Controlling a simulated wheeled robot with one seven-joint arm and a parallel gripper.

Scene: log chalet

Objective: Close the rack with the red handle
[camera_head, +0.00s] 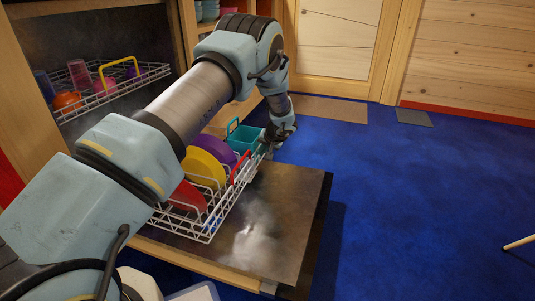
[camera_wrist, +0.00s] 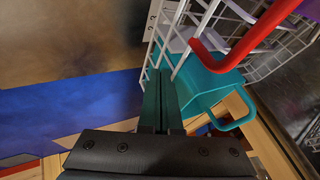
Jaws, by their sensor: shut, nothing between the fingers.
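The lower white wire rack (camera_head: 205,237) is pulled out over the open dishwasher door (camera_head: 285,215). Its red handle (camera_head: 240,168) stands on the rack's outer side, and it shows large at the upper right of the wrist view (camera_wrist: 240,55). The rack holds a red plate (camera_head: 188,196), a yellow plate (camera_head: 204,167), a purple plate (camera_head: 217,149) and a teal container (camera_head: 243,135). My gripper (camera_head: 268,152) is at the rack's far outer end, beyond the handle. In the wrist view its fingers (camera_wrist: 160,78) are together and empty, beside the rack wires; I cannot tell whether they touch.
An upper rack (camera_head: 110,93) with a yellow handle (camera_head: 118,63) holds cups and a bowl at the left. My arm crosses above the lower rack and hides part of it. The blue floor (camera_head: 400,190) right of the door is mostly clear.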

